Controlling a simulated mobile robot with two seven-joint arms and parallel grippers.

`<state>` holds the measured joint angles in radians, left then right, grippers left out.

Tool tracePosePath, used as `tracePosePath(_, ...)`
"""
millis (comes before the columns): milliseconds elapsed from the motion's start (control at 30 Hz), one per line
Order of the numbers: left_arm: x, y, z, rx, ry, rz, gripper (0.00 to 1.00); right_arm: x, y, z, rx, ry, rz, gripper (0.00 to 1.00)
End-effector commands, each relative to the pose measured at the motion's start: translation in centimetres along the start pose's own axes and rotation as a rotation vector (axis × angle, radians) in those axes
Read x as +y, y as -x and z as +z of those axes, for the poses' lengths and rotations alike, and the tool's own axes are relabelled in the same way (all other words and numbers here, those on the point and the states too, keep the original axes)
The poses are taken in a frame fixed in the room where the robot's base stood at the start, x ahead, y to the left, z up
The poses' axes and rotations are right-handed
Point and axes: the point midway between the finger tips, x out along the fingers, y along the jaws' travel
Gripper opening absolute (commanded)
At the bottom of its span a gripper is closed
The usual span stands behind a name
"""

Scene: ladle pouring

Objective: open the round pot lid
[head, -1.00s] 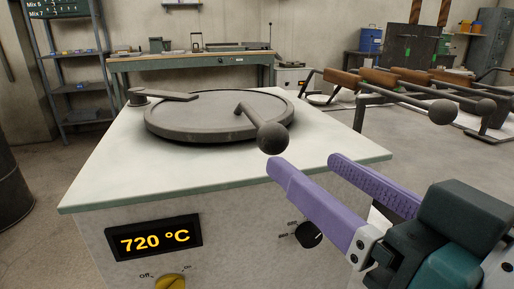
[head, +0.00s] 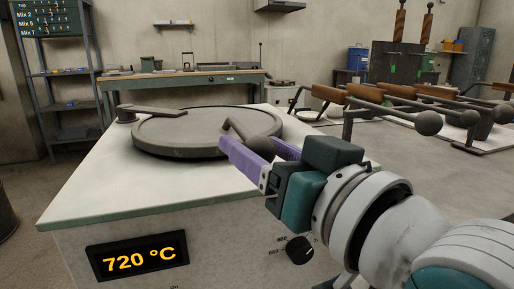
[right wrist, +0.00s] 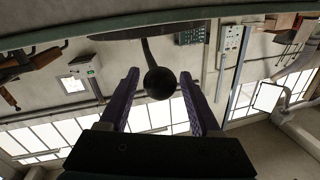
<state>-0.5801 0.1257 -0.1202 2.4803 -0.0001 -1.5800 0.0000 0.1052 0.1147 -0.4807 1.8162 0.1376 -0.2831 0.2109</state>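The round grey pot lid (head: 185,127) lies flat and closed on top of the pale furnace (head: 95,180). A bent handle rises from the lid and ends in a dark ball knob (head: 261,146). My right gripper (head: 250,144) is at the knob with its purple fingers apart. In the right wrist view the knob (right wrist: 160,83) sits between the open fingers (right wrist: 159,77), with gaps visible on both sides. A flat arm (head: 158,111) joins the lid to a round pivot at the back left. My left gripper is not in view.
The furnace front has a 720 °C display (head: 138,258) and a black dial (head: 299,249). A rack of ladles with ball-ended handles (head: 429,123) stands at the right. A workbench (head: 185,84) and shelf (head: 62,85) stand behind.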

Motion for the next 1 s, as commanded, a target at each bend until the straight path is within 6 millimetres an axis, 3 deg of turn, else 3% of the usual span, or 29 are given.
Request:
tracePosePath(67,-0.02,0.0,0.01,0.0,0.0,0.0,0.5,0.01,0.02,0.01,0.0,0.0,0.0,0.54)
tracePosePath(533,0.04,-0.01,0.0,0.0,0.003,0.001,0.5,0.02,0.03,0.02,0.0,0.0,0.0,0.01)
tracePosePath(1000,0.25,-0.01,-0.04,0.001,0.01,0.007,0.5,0.03,0.03,0.02,0.0,0.0,0.0,0.0)
